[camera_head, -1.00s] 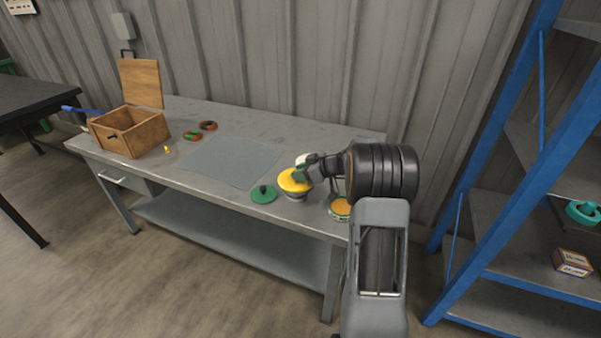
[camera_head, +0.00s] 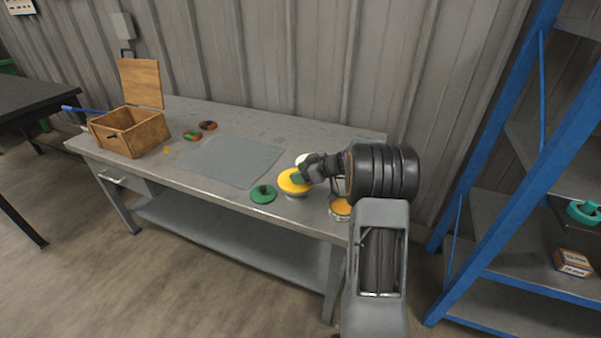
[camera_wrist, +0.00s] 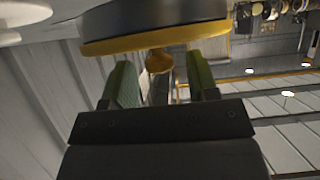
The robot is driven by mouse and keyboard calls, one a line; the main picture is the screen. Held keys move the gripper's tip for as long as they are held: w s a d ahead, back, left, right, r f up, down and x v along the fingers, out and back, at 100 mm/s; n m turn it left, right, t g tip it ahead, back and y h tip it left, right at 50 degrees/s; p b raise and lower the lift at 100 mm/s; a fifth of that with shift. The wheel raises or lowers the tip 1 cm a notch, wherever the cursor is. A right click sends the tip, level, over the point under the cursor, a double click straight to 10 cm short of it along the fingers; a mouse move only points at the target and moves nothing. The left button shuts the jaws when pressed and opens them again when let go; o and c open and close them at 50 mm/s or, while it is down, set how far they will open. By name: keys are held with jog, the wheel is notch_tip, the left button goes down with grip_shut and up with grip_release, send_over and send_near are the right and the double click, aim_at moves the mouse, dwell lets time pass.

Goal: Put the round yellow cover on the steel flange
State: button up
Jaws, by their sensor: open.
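The round yellow cover (camera_head: 291,183) lies over the top of the steel flange (camera_head: 295,197) near the bench's front edge. Only a little grey of the flange shows below it. My gripper (camera_head: 303,178) is at the cover's right side. In the wrist view, the cover's yellow rim (camera_wrist: 195,32) lies against a grey round body, and its knob (camera_wrist: 158,60) is between my two green-padded fingers (camera_wrist: 160,85). The fingers are apart, with a gap on both sides of the knob. Whether the cover sits fully flat, I cannot tell.
A green knobbed lid (camera_head: 263,194) lies just left of the flange, and a round tin (camera_head: 340,208) stands right. A pale round thing (camera_head: 302,159) is behind my gripper. A grey mat (camera_head: 230,160) and an open wooden box (camera_head: 128,133) are farther left. A blue-framed shelf (camera_head: 490,160) stands right.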

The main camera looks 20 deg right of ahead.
jog(key=v, duration=1)
jog(key=s+a+m+g+h, duration=0.35)
jog(key=s+a+g, duration=0.25)
jog(key=s+a, duration=0.7)
jog(key=s+a+f+m+h, duration=0.1)
jog(key=s+a+m+h, duration=0.3)
jog(key=s, duration=0.5)
jog(key=shift+s+a+f+m+h+b, duration=0.2)
jog(key=shift+a+m+h+b, duration=0.15)
jog(key=shift+a+m, duration=0.55)
jog(key=shift+a+n, duration=0.2)
jog(key=shift+n, duration=0.05)
